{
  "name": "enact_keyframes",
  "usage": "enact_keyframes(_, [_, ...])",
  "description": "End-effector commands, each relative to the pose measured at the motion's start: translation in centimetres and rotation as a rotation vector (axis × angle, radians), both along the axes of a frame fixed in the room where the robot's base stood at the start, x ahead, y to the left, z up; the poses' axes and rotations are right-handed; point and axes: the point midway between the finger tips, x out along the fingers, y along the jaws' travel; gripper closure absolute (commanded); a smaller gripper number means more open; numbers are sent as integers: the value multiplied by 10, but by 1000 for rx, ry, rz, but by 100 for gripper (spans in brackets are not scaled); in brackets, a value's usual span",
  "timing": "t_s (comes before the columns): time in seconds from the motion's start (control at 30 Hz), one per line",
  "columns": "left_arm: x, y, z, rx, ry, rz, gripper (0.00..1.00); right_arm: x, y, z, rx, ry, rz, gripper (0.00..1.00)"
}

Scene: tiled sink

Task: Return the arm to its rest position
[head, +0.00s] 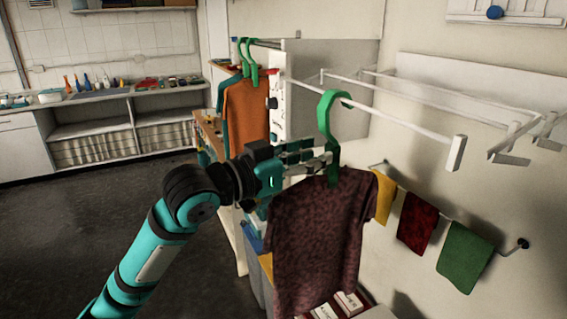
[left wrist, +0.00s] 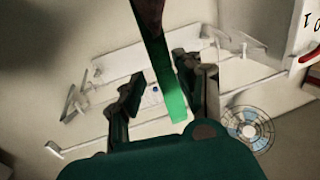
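My left gripper (head: 328,158) reaches in from the left to the neck of a green hanger (head: 325,115). A dark maroon patterned T-shirt (head: 318,240) hangs from this hanger. The hanger's hook is at the white rail (head: 405,118) and appears to loop over it. In the left wrist view my two fingers (left wrist: 162,75) stand apart, with the green hanger (left wrist: 168,90) between them. The hanger lies close to the right finger, with a gap at the left one. My right gripper is not in view.
White drying bars (head: 440,95) jut from the right wall. Yellow, red (head: 417,222) and green cloths hang on a lower rail. An orange shirt (head: 246,110) on another green hanger is behind my gripper. Open dark floor (head: 60,230) lies at left, before a counter (head: 100,92).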

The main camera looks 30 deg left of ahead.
Motion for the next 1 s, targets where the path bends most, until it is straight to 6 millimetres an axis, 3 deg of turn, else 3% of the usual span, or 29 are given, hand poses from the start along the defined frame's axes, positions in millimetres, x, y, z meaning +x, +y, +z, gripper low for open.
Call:
enact_keyframes(0.1, [-25,13,-2,8,2,3,65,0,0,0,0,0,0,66])
enact_keyframes(0.3, [-57,30,-1,2,2,3,65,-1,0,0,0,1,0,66])
enact_keyframes(0.67, [-74,39,1,1,0,1,65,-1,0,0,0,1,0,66])
enact_keyframes(0.77, [-71,41,-2,-5,5,7,65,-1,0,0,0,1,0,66])
enact_keyframes(0.87, [-52,56,-17,-38,35,42,65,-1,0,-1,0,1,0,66])
enact_keyframes(0.97, [-18,85,-52,-88,92,116,65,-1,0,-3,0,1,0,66])
enact_keyframes(1.0, [-2,99,-72,-108,123,154,65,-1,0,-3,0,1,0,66])
